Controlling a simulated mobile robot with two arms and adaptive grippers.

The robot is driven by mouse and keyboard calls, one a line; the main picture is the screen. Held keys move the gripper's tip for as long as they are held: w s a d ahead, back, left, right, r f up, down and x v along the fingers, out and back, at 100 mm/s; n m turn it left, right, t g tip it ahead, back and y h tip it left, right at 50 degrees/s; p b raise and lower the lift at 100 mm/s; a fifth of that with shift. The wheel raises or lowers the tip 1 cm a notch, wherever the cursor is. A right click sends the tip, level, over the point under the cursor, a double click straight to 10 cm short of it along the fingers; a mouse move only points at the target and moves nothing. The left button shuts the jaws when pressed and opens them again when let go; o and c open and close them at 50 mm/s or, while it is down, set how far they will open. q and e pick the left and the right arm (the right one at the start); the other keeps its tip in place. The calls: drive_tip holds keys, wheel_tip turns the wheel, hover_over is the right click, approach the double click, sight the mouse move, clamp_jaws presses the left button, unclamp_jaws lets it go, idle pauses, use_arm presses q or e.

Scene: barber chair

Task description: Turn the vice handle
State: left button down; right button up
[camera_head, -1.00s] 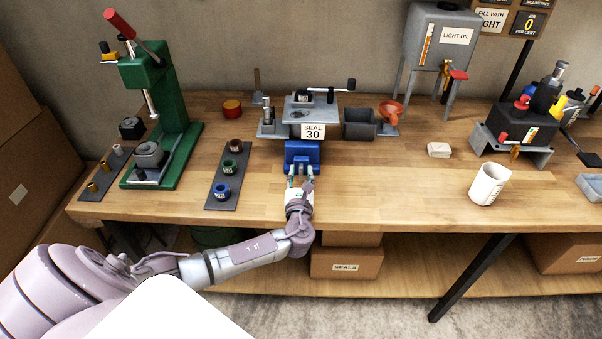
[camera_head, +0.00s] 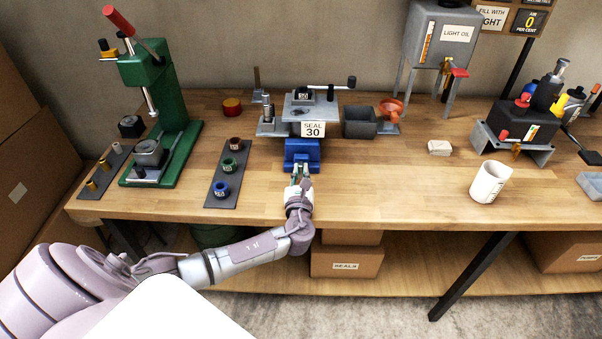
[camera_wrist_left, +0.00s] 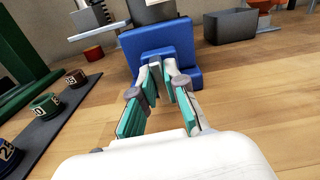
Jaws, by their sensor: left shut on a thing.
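The blue vice (camera_head: 302,152) stands near the front edge of the bench, with a grey block and a "SEAL 30" label above it. In the left wrist view the vice (camera_wrist_left: 180,45) fills the top middle. My left gripper (camera_head: 301,172) is at the vice's front face. Its fingertips (camera_wrist_left: 163,76) are close together there, shut on the vice handle. The handle is almost wholly hidden by the fingers, so its angle cannot be told. My right gripper is not in view.
A dark strip with several rings (camera_head: 223,195) lies left of the vice, beside a green press (camera_head: 168,130). A grey bin (camera_head: 359,124) stands right of the vice. A white cup (camera_head: 489,183) is farther right.

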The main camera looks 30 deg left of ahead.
use_arm(q)
drive_tip(key=n+b, duration=0.2)
drive_tip(key=n, duration=0.1)
drive_tip(key=n+b, duration=0.1)
drive_tip(key=n, duration=0.1)
drive_tip(key=shift+a+f+b, duration=0.1)
drive_tip(key=shift+f+b, duration=0.15)
drive_tip(key=shift+b, duration=0.1)
drive_tip(key=n+b, duration=0.2)
drive_tip(key=n, duration=0.1)
drive_tip(key=shift+s+n+b, duration=0.1)
drive_tip(key=shift+n+b, duration=0.2)
drive_tip(key=shift+b, duration=0.05)
drive_tip(key=n+b, duration=0.4)
drive_tip(key=n, duration=0.1)
drive_tip(key=shift+a+f, duration=0.1)
drive_tip(key=shift+n+b, duration=0.85)
drive_tip(key=shift+n, duration=0.75)
drive_tip(key=c, duration=1.2)
unclamp_jaws()
drive_tip(key=v, duration=1.2)
